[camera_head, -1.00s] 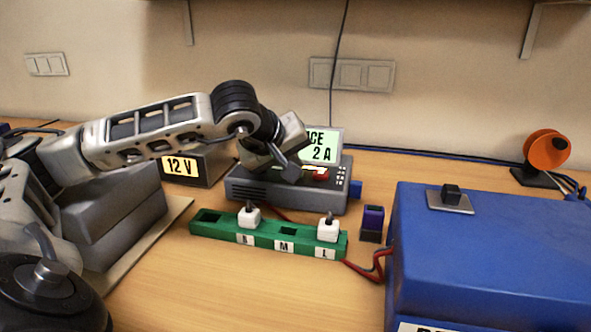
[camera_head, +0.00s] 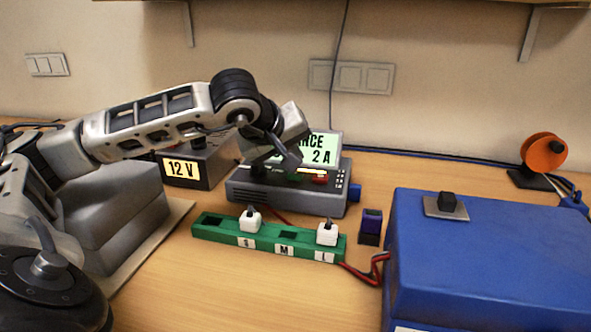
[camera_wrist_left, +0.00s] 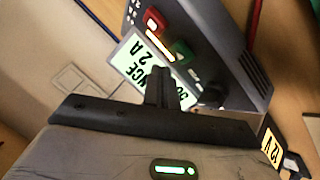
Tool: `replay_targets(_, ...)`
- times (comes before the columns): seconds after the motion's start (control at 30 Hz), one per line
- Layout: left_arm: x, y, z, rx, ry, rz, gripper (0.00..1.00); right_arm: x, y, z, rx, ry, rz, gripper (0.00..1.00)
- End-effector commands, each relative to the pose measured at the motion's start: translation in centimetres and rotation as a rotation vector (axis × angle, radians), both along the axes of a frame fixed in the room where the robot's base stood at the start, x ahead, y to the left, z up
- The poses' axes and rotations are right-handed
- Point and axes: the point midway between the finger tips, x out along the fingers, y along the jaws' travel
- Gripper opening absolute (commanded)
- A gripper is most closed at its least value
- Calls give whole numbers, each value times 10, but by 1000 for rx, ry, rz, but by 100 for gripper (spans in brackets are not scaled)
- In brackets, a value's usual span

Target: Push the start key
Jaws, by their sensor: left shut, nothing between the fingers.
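The grey bench device (camera_head: 285,198) has a lit display (camera_head: 322,150) whose visible text ends in "NCE" and "2 A". On its top are a green key (camera_head: 297,177) and a red key (camera_head: 320,177). In the left wrist view the green key (camera_wrist_left: 182,50) and the red key (camera_wrist_left: 154,20) show beside a lit yellow strip. My left gripper (camera_head: 293,159) is shut and empty, above the device and covering part of the display. Its closed fingertips (camera_wrist_left: 160,76) appear apart from the green key. I cannot read any label on the keys. My right gripper is not in view.
A 12 V box (camera_head: 190,165) stands left of the device. In front lies a green strip (camera_head: 215,230) with white plugs in two slots. A purple-topped block (camera_head: 371,225) and a large blue box (camera_head: 490,260) stand to the right. An orange spool (camera_head: 545,152) is at the back.

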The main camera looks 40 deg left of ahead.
Motion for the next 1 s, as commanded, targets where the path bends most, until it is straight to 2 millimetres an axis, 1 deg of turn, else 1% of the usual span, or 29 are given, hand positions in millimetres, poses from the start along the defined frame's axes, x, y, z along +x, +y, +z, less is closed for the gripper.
replay_targets(0.03,0,0,10,0,-2,1,0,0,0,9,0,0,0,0)
replay_targets(0.1,0,0,18,-1,-1,0,0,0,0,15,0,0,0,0)
replay_targets(0.3,0,0,37,-1,-1,0,0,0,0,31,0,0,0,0)
replay_targets(0.37,0,0,41,-2,0,0,0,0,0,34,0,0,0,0)
replay_targets(1.0,0,0,41,0,0,0,0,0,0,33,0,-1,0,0)
